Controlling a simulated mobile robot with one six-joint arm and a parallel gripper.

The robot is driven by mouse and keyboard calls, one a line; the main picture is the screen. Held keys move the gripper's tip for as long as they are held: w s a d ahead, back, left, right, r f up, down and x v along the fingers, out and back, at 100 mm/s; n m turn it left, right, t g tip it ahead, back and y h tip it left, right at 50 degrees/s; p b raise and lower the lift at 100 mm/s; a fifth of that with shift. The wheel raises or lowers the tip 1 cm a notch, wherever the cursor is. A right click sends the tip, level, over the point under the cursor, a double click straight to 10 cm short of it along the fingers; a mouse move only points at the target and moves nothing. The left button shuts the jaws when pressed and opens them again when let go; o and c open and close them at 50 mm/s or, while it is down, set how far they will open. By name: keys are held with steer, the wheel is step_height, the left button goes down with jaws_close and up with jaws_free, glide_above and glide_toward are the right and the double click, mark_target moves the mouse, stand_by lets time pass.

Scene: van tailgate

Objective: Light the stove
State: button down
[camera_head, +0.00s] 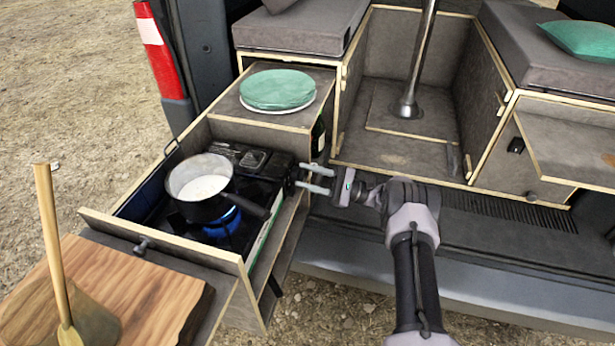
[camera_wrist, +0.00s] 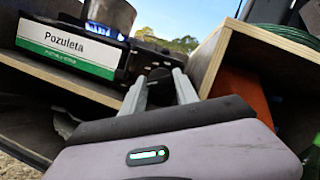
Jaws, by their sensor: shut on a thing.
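The stove (camera_head: 262,192) sits in the pulled-out drawer, and a blue flame (camera_head: 222,222) burns under the pot. The pot (camera_head: 200,187) is grey, holds something whitish and has a dark handle toward the right. In the wrist view the pot (camera_wrist: 110,14) stands above the blue flame (camera_wrist: 104,32), beside the white and green "Pozuleta" label (camera_wrist: 68,48). My gripper (camera_head: 300,176) reaches from the right to the stove's control end, its fingers shut on a small dark knob there.
Green plates (camera_head: 278,88) are stacked on the cabinet behind the stove, with a dark bottle (camera_head: 318,137) beside it. A wooden board (camera_head: 140,290) and a wooden spoon (camera_head: 52,240) are at front left. A metal post (camera_head: 420,60) stands in the open van bay.

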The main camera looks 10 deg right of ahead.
stand_by(0.4)
steer(key=c, duration=0.9)
jaws_free()
steer(key=shift+c, duration=0.2)
